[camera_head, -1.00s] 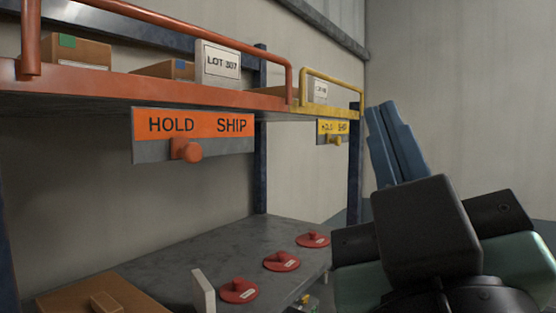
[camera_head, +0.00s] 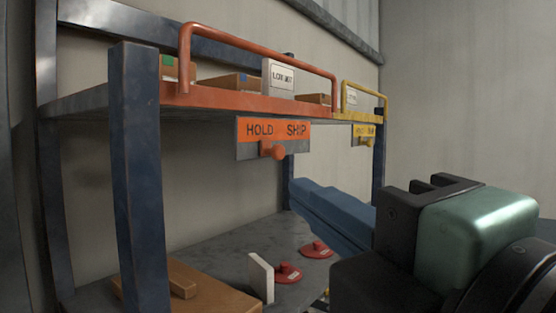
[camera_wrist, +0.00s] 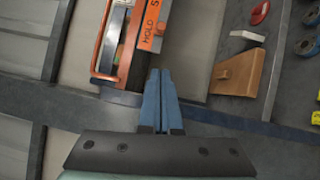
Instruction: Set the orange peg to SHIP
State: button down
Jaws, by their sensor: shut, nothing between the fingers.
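The orange peg (camera_head: 272,150) sticks out below the orange HOLD/SHIP label (camera_head: 259,130) under the orange-railed shelf. It sits about midway between the two words, and I cannot tell a clear lean to either one. In the wrist view the orange label (camera_wrist: 151,22) shows beyond my fingers, with its SHIP end cut off by the top edge; I cannot make out the peg there. My gripper (camera_head: 294,192) is shut and empty, to the right of and below the peg, apart from it. Its blue fingers also show in the wrist view (camera_wrist: 160,72).
A yellow HOLD/SHIP label (camera_head: 364,130) with its own peg hangs farther right. Boxes and a LOT card (camera_head: 279,78) stand on the orange shelf (camera_head: 215,99). A blue post (camera_head: 137,180) stands at the left. Red-handled discs (camera_head: 288,272), a white plate (camera_head: 260,277) and a brown box (camera_head: 190,290) lie below.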

jog(key=p, duration=0.7)
send_near(264, 152)
jog(key=w+a, duration=0.2)
jog(key=w, duration=0.1)
jog(key=shift+w+d+r, duration=0.1)
jog(key=shift+w+r, duration=0.1)
jog(key=shift+w, duration=0.4)
